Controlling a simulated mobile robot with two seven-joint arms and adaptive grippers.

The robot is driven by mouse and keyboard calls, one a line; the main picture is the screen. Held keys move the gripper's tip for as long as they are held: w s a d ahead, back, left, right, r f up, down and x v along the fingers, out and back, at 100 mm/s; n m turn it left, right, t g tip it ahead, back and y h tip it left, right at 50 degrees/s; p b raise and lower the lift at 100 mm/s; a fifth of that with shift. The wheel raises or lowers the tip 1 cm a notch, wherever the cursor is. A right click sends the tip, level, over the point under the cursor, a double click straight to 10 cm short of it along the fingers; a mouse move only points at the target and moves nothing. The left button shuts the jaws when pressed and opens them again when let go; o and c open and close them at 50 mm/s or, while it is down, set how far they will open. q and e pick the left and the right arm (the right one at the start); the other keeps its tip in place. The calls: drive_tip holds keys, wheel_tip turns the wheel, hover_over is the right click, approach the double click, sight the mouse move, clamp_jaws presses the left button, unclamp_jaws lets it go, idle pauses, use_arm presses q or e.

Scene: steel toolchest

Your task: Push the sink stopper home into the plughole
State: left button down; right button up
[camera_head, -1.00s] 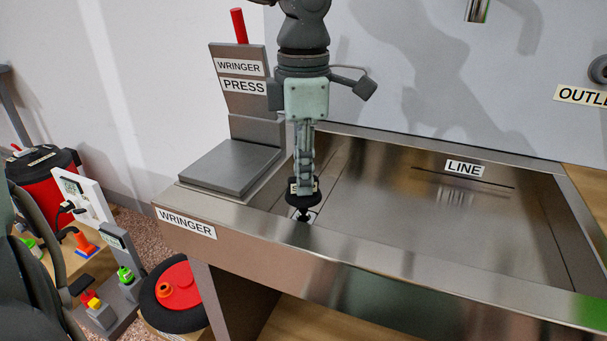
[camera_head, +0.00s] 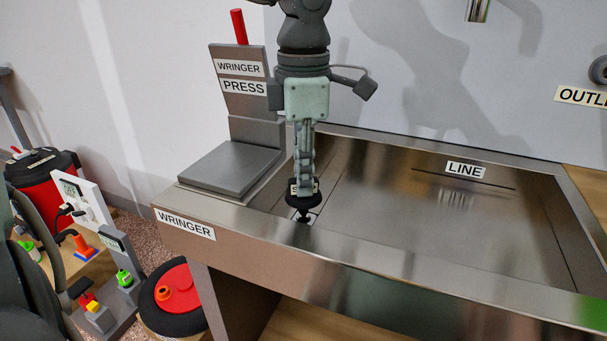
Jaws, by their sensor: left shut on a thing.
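My left gripper (camera_head: 305,183) points straight down over the near left corner of the steel sink (camera_head: 400,232). It is shut on the black sink stopper (camera_head: 303,201), which has a wide round top and a narrower lower part. The stopper is upright, over a pale patch with dark lines on the sink floor that looks like the plughole (camera_head: 314,216). The stopper hides most of the plughole, so I cannot tell whether it is in it or just above. My right gripper is not in view.
The wringer press (camera_head: 232,168) with a red handle (camera_head: 239,26) stands close on the left of my gripper. The sink's front rim (camera_head: 330,255) runs just in front. The rest of the basin is clear. A tap (camera_head: 477,10) hangs at the top right.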

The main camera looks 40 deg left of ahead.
use_arm(q)
drive_tip(key=shift+f+b, duration=2.05)
drive_tip(key=c, duration=1.5)
unclamp_jaws()
wheel_tip(320, 180, up, 12)
drive_tip(key=shift+r, duration=0.1)
